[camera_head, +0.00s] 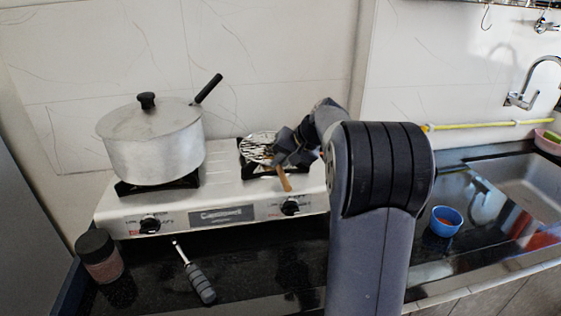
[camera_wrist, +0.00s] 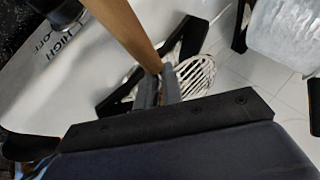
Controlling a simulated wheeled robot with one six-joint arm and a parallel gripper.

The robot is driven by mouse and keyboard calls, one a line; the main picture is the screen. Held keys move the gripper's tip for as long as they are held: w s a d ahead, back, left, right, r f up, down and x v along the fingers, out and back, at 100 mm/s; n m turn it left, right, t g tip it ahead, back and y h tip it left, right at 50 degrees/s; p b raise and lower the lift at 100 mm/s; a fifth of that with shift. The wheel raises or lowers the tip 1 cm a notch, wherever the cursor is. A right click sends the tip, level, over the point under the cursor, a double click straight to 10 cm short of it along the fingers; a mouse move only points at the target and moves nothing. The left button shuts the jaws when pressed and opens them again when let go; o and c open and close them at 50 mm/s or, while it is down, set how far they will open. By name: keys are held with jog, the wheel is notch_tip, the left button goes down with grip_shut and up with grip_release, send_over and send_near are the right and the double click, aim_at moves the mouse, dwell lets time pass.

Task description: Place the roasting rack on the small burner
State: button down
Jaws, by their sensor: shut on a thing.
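The roasting rack (camera_head: 258,147) is a round wire grill with a wooden handle (camera_head: 284,178). In the head view it is over the small burner (camera_head: 262,168) at the right of the white stove. My gripper (camera_head: 285,155) is at the rack, where the handle meets the grill. In the wrist view, my gripper (camera_wrist: 158,88) is shut on the rack by the handle (camera_wrist: 125,28), with the wire grill (camera_wrist: 196,75) just beyond the fingers. The black burner supports show around it. I cannot tell whether the grill touches them.
A lidded silver pot (camera_head: 152,145) stands on the left burner of the stove (camera_head: 220,195). A jar (camera_head: 100,256) and a grey-handled tool (camera_head: 200,282) are on the dark counter in front. A blue bowl (camera_head: 445,221) sits right of my arm, near the sink (camera_head: 510,185).

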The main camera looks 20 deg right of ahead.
jog(key=c, duration=1.5)
grip_release()
jog(key=shift+r, duration=0.1)
